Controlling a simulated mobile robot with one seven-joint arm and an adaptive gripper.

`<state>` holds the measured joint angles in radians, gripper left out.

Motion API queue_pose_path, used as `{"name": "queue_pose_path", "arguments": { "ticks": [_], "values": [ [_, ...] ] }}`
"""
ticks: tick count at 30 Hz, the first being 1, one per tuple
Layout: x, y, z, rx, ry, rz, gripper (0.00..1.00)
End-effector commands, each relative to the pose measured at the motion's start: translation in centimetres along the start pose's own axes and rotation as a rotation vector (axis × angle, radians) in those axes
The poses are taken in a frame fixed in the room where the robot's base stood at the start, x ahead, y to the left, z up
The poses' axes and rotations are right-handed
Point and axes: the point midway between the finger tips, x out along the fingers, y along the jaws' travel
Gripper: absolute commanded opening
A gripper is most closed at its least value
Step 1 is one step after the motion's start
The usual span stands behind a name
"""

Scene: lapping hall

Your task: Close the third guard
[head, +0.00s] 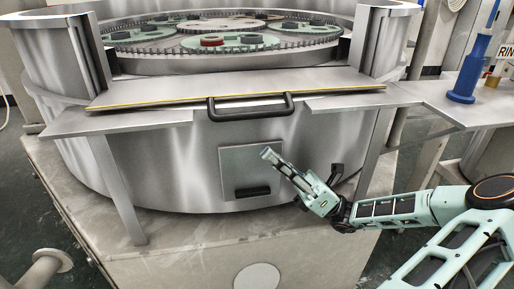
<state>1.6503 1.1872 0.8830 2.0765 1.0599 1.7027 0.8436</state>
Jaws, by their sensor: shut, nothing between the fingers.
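A wide metal guard panel (170,92) with a yellow strip along its front edge spans the front of the round machine. It lies low and nearly flat between two upright posts, leaving the opening above it clear to the machine's inside. Its black bar handle (250,107) sticks out at the middle of the front edge. My gripper (267,153) is shut and empty. In the picture it is below the handle, in front of a square plate on the drum, and apart from the handle. Whether it touches the square plate I cannot tell. No other guard is clearly identifiable.
The square plate (237,165) has a small black pull. Metal ledges (130,122) flank the guard. Toothed discs (220,43) fill the machine's inside. A pale base (190,235) juts out below.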

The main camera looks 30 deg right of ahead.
Motion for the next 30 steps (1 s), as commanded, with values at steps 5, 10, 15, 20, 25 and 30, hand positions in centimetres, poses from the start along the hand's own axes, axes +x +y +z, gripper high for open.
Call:
{"name": "queue_pose_path", "arguments": {
  "ticks": [5,10,15,20,25,30],
  "values": [
    [3.0,0.1,-0.2,0.001,0.002,0.003,0.00],
    [6.1,0.1,-0.2,0.000,0.003,0.002,0.00],
    [8.1,0.1,-0.2,0.000,0.002,0.002,0.00],
    [8.8,0.1,-0.1,0.000,0.002,0.000,0.00],
    [8.9,0.1,-0.1,0.000,0.002,0.000,0.00],
    [8.9,0.1,-0.1,0.001,0.002,0.000,0.00]
  ]
}}
